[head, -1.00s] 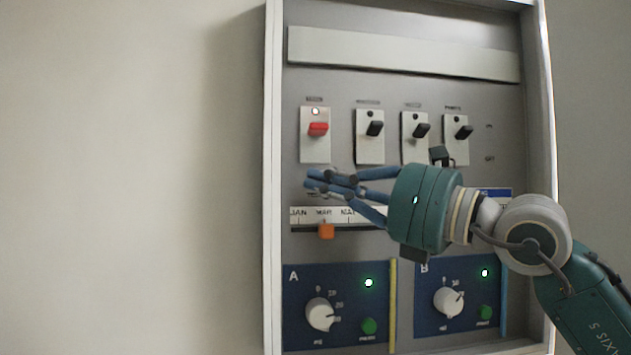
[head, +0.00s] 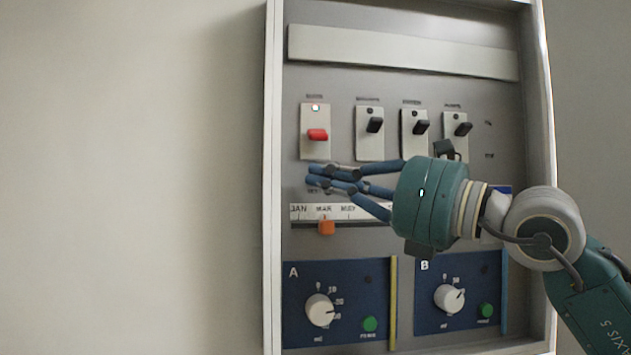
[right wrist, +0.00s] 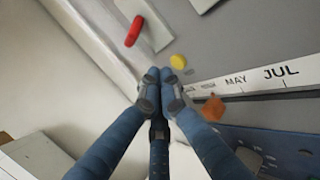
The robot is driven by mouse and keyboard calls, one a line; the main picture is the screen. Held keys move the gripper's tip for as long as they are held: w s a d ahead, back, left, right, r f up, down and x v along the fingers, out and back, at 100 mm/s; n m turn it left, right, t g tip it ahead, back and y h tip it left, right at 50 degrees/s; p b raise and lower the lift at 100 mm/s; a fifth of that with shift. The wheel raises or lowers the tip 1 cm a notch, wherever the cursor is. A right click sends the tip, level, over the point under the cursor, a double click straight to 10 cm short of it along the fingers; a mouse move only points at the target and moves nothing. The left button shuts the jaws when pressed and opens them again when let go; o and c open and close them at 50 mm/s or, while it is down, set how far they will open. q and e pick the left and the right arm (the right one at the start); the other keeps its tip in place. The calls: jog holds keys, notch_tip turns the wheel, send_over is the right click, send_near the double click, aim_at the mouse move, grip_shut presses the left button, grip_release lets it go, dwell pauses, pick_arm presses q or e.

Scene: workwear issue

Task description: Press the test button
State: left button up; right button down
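A round yellow button (right wrist: 178,62) shows on the grey panel in the right wrist view, between the red lever and the month scale. I cannot read a label on it. My right gripper (head: 314,175) is shut and empty, its fingertips together (right wrist: 160,78) just beside the yellow button; I cannot tell if they touch it. In the head view my fingers cover the button's place. The red lever (head: 318,134) of the leftmost switch sits above my fingertips, tilted low, with a lit lamp (head: 315,107) over it. My left gripper is not in view.
Three black-lever switches (head: 375,125) stand right of the red one. Below my fingers is a month scale with an orange slider (head: 327,228). Blue sections A (head: 350,280) and B (head: 470,265) carry white knobs and green buttons; their lamps are dark. The pale wall at left is clear.

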jog(key=shift+s, duration=0.1)
jog(key=s+b, duration=0.1)
jog(key=s, duration=0.1)
jog(key=s+d+b, duration=0.1)
jog(key=s+b, duration=0.1)
jog(key=shift+s, duration=0.35)
dwell(0.8)
